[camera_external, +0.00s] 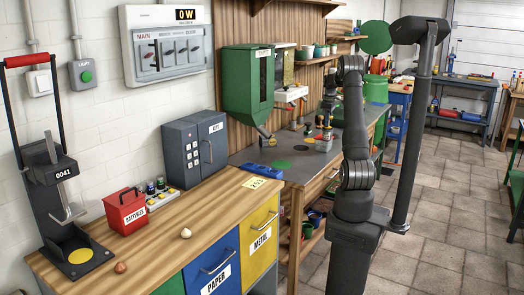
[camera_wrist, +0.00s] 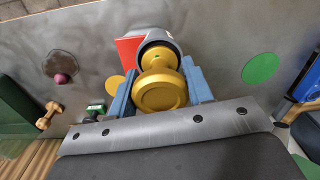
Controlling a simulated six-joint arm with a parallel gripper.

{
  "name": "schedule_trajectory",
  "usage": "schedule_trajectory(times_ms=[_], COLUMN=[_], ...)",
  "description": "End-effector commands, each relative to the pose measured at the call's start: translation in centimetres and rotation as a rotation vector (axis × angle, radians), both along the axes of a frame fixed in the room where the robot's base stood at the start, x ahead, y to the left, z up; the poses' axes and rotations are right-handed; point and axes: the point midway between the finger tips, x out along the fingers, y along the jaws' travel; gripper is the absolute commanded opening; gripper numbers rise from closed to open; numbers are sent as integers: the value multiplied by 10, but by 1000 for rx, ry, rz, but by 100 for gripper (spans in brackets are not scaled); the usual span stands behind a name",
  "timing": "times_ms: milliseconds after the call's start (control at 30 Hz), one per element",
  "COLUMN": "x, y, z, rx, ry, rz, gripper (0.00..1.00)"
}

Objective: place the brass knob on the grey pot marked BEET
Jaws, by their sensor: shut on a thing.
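In the wrist view, my gripper (camera_wrist: 159,94) has its two blue fingers on either side of the brass knob (camera_wrist: 160,90) and is shut on it. The knob is round and yellow, with a wide disc and a smaller rounded end. A grey, round-rimmed pot (camera_wrist: 152,33) is just beyond the knob and partly hidden by it. No BEET marking is readable on it. I cannot tell whether knob and pot touch. In the external view, my fingers and the knob are too small and covered to make out.
A red piece (camera_wrist: 127,50) sits beside the pot. A purple knob (camera_wrist: 61,78) stands on a dark disc at the left, with a wooden knob (camera_wrist: 48,115) nearby. A flat green disc (camera_wrist: 261,67) is at the right. A green dispenser (camera_external: 248,90) hangs over the grey bench (camera_external: 290,180).

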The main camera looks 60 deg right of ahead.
Motion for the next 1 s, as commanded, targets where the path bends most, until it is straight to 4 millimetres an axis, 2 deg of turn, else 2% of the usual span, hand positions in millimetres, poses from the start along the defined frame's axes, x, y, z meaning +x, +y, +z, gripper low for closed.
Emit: schedule_trajectory(times_ms=[233,267,333,367,633,733,867,1000], x=[0,0,0,0,0,0,0,1], y=[0,0,0,0,0,-1,-1,-2], z=[-3,-3,-3,-3,-2,5,25,56], rx=[1,1,1,1,0,-2,-4,-4], ry=[0,0,0,0,0,-1,-3,-3], rz=[0,0,0,0,0,0,0,0], gripper=[18,52,66,68,68,68,68,68])
